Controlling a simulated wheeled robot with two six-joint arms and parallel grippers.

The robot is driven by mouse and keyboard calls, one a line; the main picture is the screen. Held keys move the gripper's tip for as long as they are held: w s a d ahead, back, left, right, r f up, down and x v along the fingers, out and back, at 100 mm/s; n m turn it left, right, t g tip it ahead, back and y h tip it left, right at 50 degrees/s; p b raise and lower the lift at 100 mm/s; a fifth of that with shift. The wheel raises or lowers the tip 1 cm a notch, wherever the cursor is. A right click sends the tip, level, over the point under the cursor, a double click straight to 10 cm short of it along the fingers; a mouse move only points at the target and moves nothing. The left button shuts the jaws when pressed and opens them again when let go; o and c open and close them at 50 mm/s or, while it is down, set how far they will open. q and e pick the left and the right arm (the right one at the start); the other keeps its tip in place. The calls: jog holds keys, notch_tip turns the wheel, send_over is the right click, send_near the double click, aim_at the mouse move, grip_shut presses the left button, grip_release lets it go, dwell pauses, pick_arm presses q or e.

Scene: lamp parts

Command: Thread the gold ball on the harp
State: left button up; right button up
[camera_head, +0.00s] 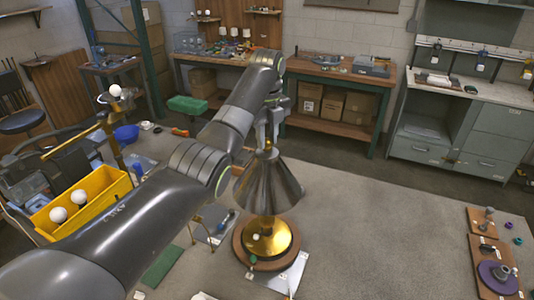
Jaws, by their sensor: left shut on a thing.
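The lamp stands upright near the middle of the view, with a dark metallic cone shade (268,186) above a shiny gold base (267,238) on a round wooden disc (240,246). My left gripper (268,138) points down right over the shade's top and is shut on the gold ball (268,146), which shows only as a small gold spot. The harp is hidden by the shade and gripper, so I cannot tell whether the ball touches its top. My right gripper is not in view.
A yellow bin (112,184) with white bulbs (58,215) stands left, beside a brass lamp stand (108,130). Wooden boards with parts (490,250) lie far right. The grey tabletop (390,220) right of the lamp is clear.

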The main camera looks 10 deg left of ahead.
pick_arm(q)
jog(key=shift+f, duration=0.45)
dwell(1.1)
jog(key=o, duration=0.3)
grip_shut()
jog(key=shift+f, duration=0.1)
jog(key=shift+s+f, duration=0.15)
jog(key=shift+f, duration=0.05)
